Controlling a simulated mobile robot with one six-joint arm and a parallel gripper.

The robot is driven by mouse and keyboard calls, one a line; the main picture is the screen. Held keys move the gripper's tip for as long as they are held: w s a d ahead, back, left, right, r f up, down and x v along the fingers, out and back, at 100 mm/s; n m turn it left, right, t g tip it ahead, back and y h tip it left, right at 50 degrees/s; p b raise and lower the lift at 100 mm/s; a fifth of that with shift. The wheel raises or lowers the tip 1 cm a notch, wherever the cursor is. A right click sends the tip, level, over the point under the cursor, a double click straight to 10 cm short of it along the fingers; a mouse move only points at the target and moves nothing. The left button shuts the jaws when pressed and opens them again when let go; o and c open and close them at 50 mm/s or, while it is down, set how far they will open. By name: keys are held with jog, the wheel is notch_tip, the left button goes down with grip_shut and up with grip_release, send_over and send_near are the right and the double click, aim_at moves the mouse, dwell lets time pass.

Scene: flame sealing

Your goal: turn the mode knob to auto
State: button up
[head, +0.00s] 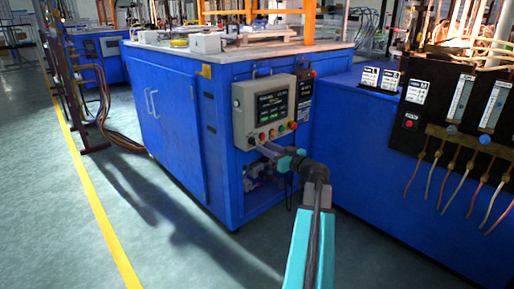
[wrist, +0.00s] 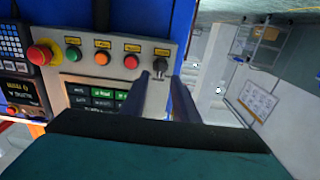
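The mode knob (wrist: 160,62) is a small black knob under a yellow label, at the end of a row of buttons in the wrist view. In the head view it sits at the lower left of the grey control panel (head: 241,115), close to my fingertips and hard to make out. My gripper (wrist: 160,78) is open, with its two dark fingers apart and nothing held between them. In the wrist view the knob appears between and just beyond the fingertips. I cannot tell whether either finger touches it. My gripper also shows in the head view (head: 260,144), in front of the panel's lower edge.
Beside the knob are a red button (wrist: 131,61), an orange button (wrist: 102,57), a green button (wrist: 72,53) and a red emergency stop (wrist: 40,54). The panel screen (head: 272,106) is lit. A blue cabinet (head: 175,130) carries the panel. Open floor lies left.

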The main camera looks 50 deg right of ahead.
aim_at(254, 142)
jog(key=shift+w+d+b, duration=0.15)
jog(key=shift+w+b, duration=0.3)
jog(key=shift+w, duration=1.95)
